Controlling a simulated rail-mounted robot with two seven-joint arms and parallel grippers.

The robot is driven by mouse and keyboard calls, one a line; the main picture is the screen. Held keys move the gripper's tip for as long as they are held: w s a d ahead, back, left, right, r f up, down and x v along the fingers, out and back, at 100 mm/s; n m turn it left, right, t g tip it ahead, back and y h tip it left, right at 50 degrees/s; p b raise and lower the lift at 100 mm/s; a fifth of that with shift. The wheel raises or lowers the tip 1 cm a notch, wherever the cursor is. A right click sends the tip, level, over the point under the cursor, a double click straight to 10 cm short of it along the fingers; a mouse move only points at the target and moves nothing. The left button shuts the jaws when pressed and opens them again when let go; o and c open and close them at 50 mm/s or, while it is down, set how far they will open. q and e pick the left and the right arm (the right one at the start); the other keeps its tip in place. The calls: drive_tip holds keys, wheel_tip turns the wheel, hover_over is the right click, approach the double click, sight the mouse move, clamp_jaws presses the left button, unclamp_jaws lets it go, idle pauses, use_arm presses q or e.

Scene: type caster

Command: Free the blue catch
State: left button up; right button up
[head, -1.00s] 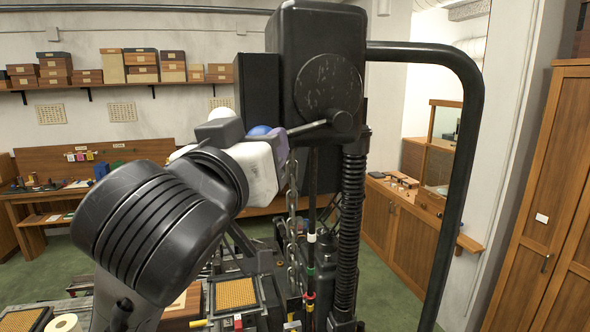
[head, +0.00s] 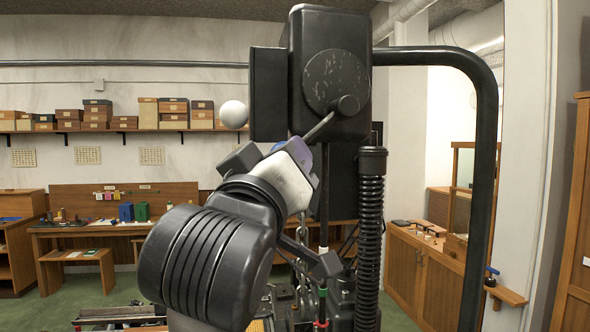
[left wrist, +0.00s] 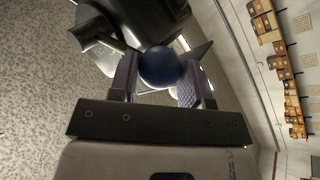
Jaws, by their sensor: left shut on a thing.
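A blue ball (left wrist: 160,67) sits between the fingers of my left gripper (left wrist: 158,85) in the left wrist view. In the head view only a sliver of blue (head: 278,146) shows behind the fingers. My left gripper (head: 300,152) is shut on the ball, beside the upper part of the black machine (head: 362,40). A grey rod (head: 320,127) slopes down and left from a pivot on the machine's round scuffed disc (head: 335,82) to the gripper. The rod's far end is hidden by the fingers. My right gripper is not in view.
A white ball (head: 234,114) shows left of the machine head. A thick black curved bar (head: 487,150) and a spring column (head: 371,230) stand to the right of the gripper. A chain (head: 298,240) hangs below. Benches and box shelves line the far wall.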

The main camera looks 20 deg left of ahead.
use_arm(q)
drive_tip(key=o, duration=1.3)
drive_tip(key=shift+c, duration=0.2)
drive_tip(key=b+v, duration=0.4)
drive_tip(key=v, duration=0.9)
drive_tip(key=shift+s+f, duration=0.15)
drive_tip(key=shift+s, duration=0.2)
